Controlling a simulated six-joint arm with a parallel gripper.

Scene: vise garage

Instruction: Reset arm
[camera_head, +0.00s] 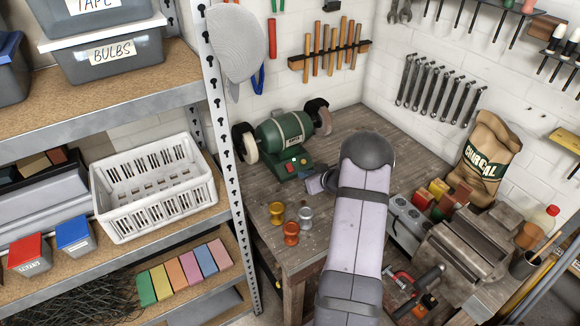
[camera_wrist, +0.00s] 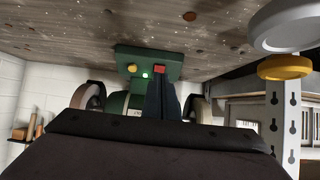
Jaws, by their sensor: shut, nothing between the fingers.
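My arm reaches over the wooden workbench (camera_head: 345,120). My gripper (camera_head: 316,184) is low over the bench, right of the spools and in front of the green bench grinder (camera_head: 284,138). The arm hides part of it in the head view. In the wrist view the dark fingers of my gripper (camera_wrist: 163,85) are together, with nothing seen between them. The scene is upside down there, and the grinder (camera_wrist: 135,62) with its red and yellow buttons shows behind the fingers.
Close left of my gripper stand a gold spool (camera_head: 277,213), a silver spool (camera_head: 305,217) and an orange spool (camera_head: 291,233). A vise (camera_head: 470,250), a charcoal bag (camera_head: 490,155) and colored blocks (camera_head: 437,190) stand at right. The shelf rack's upright (camera_head: 228,150) is at left.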

